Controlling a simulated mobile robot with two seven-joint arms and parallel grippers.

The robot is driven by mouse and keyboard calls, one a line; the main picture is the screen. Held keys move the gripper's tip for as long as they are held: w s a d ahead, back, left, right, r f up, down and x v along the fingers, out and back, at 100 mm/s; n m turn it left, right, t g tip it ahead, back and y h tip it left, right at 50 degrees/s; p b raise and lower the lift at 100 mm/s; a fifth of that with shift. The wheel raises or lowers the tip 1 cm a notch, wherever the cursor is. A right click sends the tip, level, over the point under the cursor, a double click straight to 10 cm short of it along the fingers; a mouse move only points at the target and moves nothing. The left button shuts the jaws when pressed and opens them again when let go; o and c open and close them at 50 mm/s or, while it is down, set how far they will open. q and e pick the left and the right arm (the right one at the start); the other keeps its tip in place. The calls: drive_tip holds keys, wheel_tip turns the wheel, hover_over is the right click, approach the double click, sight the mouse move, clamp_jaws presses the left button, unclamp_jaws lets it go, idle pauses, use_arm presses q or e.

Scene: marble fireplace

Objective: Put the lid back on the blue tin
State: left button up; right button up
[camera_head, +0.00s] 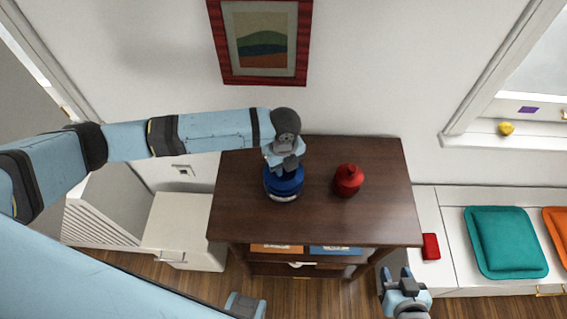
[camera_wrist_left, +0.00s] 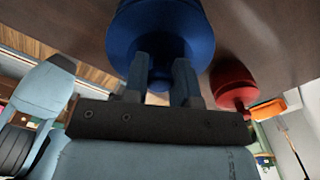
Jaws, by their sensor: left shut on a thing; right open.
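The blue tin (camera_head: 283,196) stands upright on the dark wooden cabinet top, left of its middle. Its blue lid (camera_head: 271,177) is over the tin's mouth, level as far as I can see. My left gripper (camera_head: 286,166) comes down from above and is shut on the lid's knob; the left wrist view shows the fingers (camera_wrist_left: 163,70) on either side of the knob below the round lid (camera_wrist_left: 135,42). I cannot tell whether the lid rests fully on the tin or sits slightly above it. My right gripper (camera_head: 396,273) is open and empty, in front of the cabinet's right corner.
A red lidded jar (camera_head: 348,181) stands on the cabinet top (camera_head: 385,205), right of the tin with a gap between. Its right side is clear. A white bench (camera_head: 455,275) with a red item (camera_head: 431,246) and a teal cushion (camera_head: 505,242) is at right.

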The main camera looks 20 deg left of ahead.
use_arm(q)
drive_tip(key=o, duration=1.5)
drive_tip(key=shift+c, duration=0.2)
drive_tip(key=shift+r, duration=0.1)
wheel_tip(320, 180, up, 2)
drive_tip(key=p, duration=0.2)
drive_tip(key=shift+r+p, duration=0.15)
drive_tip(key=shift+p, duration=0.25)
wheel_tip(320, 180, up, 5)
drive_tip(key=p, duration=0.5)
drive_tip(key=shift+f, duration=0.2)
